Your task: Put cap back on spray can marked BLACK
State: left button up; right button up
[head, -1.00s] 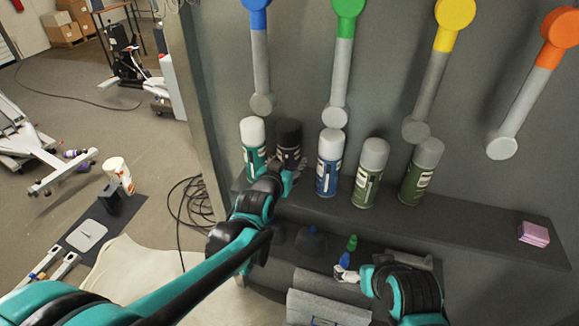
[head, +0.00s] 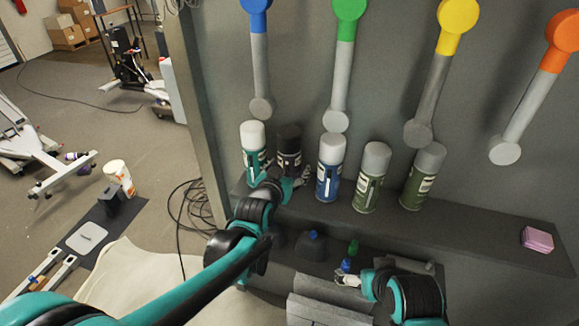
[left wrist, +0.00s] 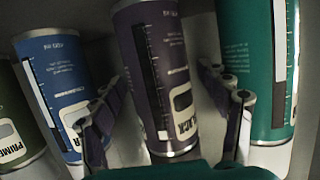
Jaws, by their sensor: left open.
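The spray can marked BLACK (head: 289,152) stands on the shelf, second from the left, with a dark top. In the left wrist view the can (left wrist: 155,70) fills the middle and its label reads BLACK. My left gripper (left wrist: 165,112) is open, with one finger on each side of this can and visible gaps to it. In the head view my left gripper (head: 288,180) is low in front of the can and hides its lower part. My right gripper (head: 348,280) is low at the lower shelf, beside a small blue item (head: 345,265); its jaws are unclear.
A teal can (head: 253,145) with a white top stands close left of the black can, and a blue can (head: 329,180) close right. Green cans (head: 372,185) stand farther right. A pink block (head: 537,239) lies at the shelf's right end. Small green (head: 353,246) and blue (head: 313,235) items sit below.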

pick_arm(q)
jog(key=p+v, duration=0.3)
jog(key=v, duration=0.7)
jog(key=s+a+f+n+g+y, duration=0.1)
jog(key=s+a+f+g+y, duration=0.1)
jog(key=s+a, duration=0.5)
jog(key=s+a+f+n+g+y, duration=0.2)
jog(key=s+a+f+g, duration=0.3)
jog(key=s+a, duration=0.3)
jog(key=s, duration=0.3)
jog(key=shift+s, duration=0.35)
jog(key=shift+f, duration=0.1)
